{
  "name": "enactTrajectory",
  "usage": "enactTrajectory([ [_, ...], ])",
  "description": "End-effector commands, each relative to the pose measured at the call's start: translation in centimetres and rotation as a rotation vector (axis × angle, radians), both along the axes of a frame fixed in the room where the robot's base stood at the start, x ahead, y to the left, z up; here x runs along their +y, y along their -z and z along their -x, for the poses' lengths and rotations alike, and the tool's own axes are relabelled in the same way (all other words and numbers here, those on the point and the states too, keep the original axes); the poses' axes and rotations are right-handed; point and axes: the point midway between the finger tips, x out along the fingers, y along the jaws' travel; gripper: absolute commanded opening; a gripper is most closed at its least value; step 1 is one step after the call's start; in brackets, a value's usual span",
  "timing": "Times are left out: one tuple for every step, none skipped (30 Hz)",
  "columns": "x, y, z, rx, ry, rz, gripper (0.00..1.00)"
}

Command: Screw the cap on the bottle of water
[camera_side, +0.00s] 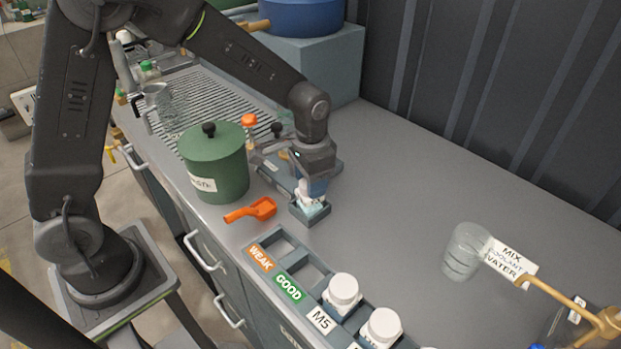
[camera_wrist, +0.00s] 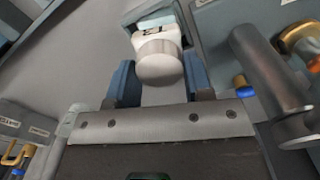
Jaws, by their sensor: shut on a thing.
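A small white bottle (camera_wrist: 165,36) with a dark mark on its label stands in a square blue-grey holder (camera_side: 310,213) on the bench. Its round white cap (camera_wrist: 160,68) is at its top in the wrist view. My gripper (camera_side: 308,186) points down over the holder and is shut on the cap, with a blue finger on each side of it. The cap and bottle look lined up and touching; I cannot tell how tightly they are joined. In the side view my gripper hides most of the bottle.
A green lidded pot (camera_side: 216,163) and an orange scoop (camera_side: 252,210) stand close on the left. A rack (camera_side: 312,272) with white-capped bottles is in front. A clear beaker (camera_side: 466,251) is at right. The bench between beaker and gripper is clear.

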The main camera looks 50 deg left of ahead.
Motion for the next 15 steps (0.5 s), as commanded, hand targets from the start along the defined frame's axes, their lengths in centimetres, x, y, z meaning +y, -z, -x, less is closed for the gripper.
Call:
enactTrajectory([
  [-0.01,-0.01,-0.01,0.000,0.016,0.000,0.26],
  [-0.02,0.00,0.00,0.000,0.036,0.000,0.26],
  [-0.02,0.00,0.00,0.000,0.071,0.000,0.26],
  [-0.03,0.00,0.00,0.000,0.100,0.000,0.26],
  [-0.04,0.01,0.01,0.000,0.127,0.000,0.26],
  [-0.04,0.01,0.01,0.000,0.156,0.000,0.26],
  [-0.05,0.01,0.01,0.000,0.174,0.000,0.26],
  [-0.05,0.01,0.01,0.000,0.185,0.000,0.26],
  [-0.05,0.02,0.01,0.000,0.194,0.000,0.26],
  [-0.05,0.02,0.01,0.000,0.197,0.000,0.26],
  [-0.05,0.02,0.01,0.000,0.197,0.000,0.26],
  [-0.05,0.02,0.01,0.000,0.196,0.000,0.26],
  [-0.05,0.01,0.01,0.000,0.195,0.000,0.26],
  [-0.05,0.01,0.01,0.000,0.195,0.000,0.26],
  [-0.05,0.01,0.01,0.000,0.194,0.000,0.50],
])
